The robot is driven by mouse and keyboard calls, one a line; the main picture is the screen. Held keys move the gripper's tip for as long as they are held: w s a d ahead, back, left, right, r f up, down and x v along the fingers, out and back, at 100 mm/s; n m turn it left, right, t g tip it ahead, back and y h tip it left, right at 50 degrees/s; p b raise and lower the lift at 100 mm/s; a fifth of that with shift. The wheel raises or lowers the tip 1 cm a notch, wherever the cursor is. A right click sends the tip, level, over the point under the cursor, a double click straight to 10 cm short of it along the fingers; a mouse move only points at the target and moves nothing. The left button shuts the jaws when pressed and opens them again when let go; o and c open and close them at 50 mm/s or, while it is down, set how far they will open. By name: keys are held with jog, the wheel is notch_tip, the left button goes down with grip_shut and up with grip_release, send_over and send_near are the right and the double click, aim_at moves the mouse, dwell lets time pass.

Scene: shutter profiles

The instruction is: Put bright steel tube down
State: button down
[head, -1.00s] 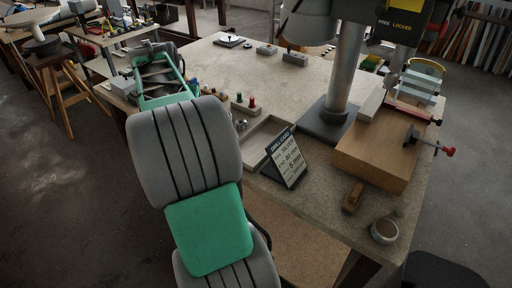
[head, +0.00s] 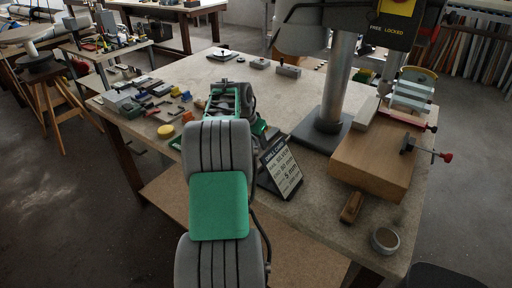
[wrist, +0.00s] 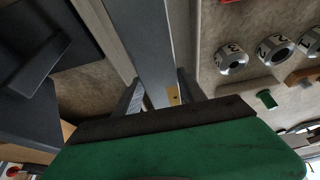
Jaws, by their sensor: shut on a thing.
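A grey, flat-sided steel tube (wrist: 152,40) runs up from between my gripper's fingers to the top edge of the wrist view. My gripper (wrist: 158,98) is shut on it. A small yellow patch with a dark dot shows beside the right finger. The tube appears over a pale tray (wrist: 196,35), whose walls run along both sides; I cannot tell whether it touches the floor of the tray. In the head view my arm hides the fingertips and the tube.
Numbered metal cylinders (wrist: 275,50) and a green peg (wrist: 266,98) are right of the tray. The drill card (head: 280,167) stands close to my arm's right. The drill column (head: 338,85) and wooden block (head: 378,160) are further right. Small tools lie at the bench's left.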

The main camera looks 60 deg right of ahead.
jog(key=shift+f, duration=1.2)
jog(key=shift+f, duration=0.1)
jog(key=c, duration=0.7)
grip_release()
jog(key=shift+f, duration=0.15)
jog(key=shift+o, duration=0.2)
